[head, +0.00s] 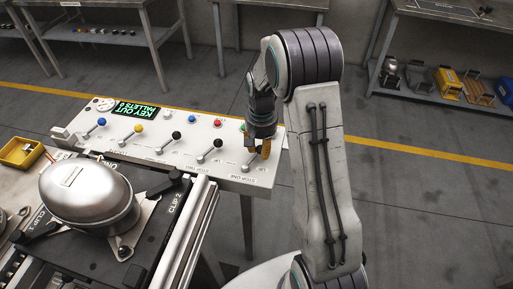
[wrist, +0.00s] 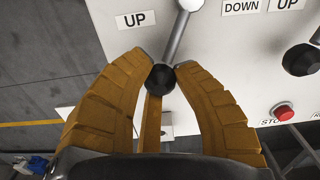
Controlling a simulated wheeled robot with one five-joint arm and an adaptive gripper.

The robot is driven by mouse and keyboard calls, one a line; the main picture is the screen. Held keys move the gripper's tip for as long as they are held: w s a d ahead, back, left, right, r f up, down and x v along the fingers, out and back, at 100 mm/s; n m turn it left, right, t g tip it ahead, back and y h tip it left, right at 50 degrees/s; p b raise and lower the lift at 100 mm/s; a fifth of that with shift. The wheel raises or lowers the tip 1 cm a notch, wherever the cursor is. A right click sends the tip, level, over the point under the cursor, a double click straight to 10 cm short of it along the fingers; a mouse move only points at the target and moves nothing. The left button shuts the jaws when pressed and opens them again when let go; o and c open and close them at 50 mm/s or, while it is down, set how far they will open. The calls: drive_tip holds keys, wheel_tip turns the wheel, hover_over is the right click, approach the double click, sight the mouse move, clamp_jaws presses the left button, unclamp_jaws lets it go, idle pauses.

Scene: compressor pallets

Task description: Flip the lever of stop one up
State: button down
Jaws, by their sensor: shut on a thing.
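The stop one lever shows in the wrist view as a metal rod (wrist: 179,35) with a round black knob (wrist: 161,80). My gripper (wrist: 163,66) has its two ochre fingers closed on either side of the knob. An "UP" label (wrist: 137,20) lies left of the rod. In the head view, my gripper (head: 258,149) is at the right end of the white control panel (head: 230,172), above the "STOP ONE" lettering. There the gripper hides most of the lever, and I cannot tell its exact tilt.
Further levers with blue (head: 101,122), yellow (head: 138,129) and black (head: 217,143) knobs line the panel to the left. Behind them are buttons and a green-lettered display (head: 139,108). A silver compressor (head: 90,194) sits clamped at front left. Shelves (head: 440,102) stand behind; floor is clear right.

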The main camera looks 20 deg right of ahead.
drive_tip(key=shift+s+d+f+m, duration=0.1)
drive_tip(key=shift+s+d+m, duration=0.05)
drive_tip(key=shift+s+m, duration=0.5)
drive_tip(key=shift+w, duration=0.1)
drive_tip(key=c, duration=0.9)
unclamp_jaws()
drive_tip(key=shift+c, duration=0.2)
wheel_tip(320, 180, up, 12)
drive_tip(key=shift+w, duration=0.1)
